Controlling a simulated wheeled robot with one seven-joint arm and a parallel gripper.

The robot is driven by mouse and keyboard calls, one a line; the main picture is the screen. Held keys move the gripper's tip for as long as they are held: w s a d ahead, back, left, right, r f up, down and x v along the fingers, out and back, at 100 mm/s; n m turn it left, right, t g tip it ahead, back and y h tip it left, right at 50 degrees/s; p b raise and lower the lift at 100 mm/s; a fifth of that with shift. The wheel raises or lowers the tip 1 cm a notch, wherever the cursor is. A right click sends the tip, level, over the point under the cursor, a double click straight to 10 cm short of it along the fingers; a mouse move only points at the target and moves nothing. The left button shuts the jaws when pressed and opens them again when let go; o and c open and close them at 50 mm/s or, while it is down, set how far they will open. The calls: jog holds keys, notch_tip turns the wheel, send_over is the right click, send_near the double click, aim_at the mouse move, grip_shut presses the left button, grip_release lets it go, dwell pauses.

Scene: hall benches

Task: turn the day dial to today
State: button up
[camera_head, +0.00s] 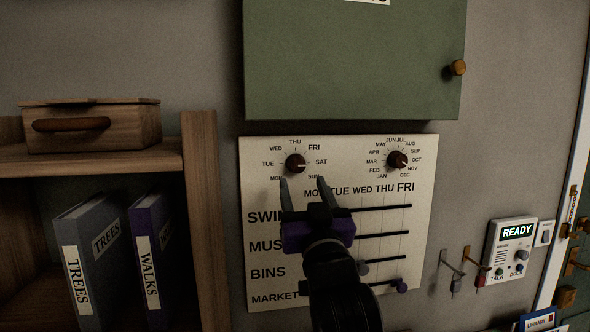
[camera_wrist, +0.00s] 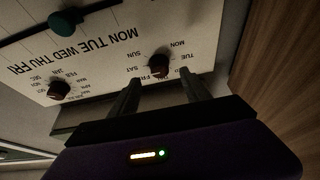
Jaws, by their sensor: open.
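The day dial (camera_head: 295,163) is a dark brown knob at the upper left of a white wall board, ringed by day names. Its pale pointer mark seems to face right, toward SAT. FRI is printed larger than the other days, both around the dial and in the board's heading row. The dial also shows in the wrist view (camera_wrist: 158,65), upside down. My gripper (camera_head: 303,182) is open and empty, its fingertips just below the dial in the head view. In the wrist view the two fingers (camera_wrist: 160,84) spread to either side of the dial; contact cannot be told.
The board (camera_head: 250,190) also carries a month dial (camera_head: 397,160) and horizontal sliders, partly behind my gripper. A green cabinet (camera_head: 350,60) hangs above. A wooden shelf (camera_head: 200,200) with binders stands left. Hooks with keys and a READY intercom (camera_head: 510,250) are right.

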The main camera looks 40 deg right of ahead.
aim_at(298, 168)
jog(key=shift+p+x, duration=0.8)
jog(key=shift+x, duration=1.95)
grip_shut()
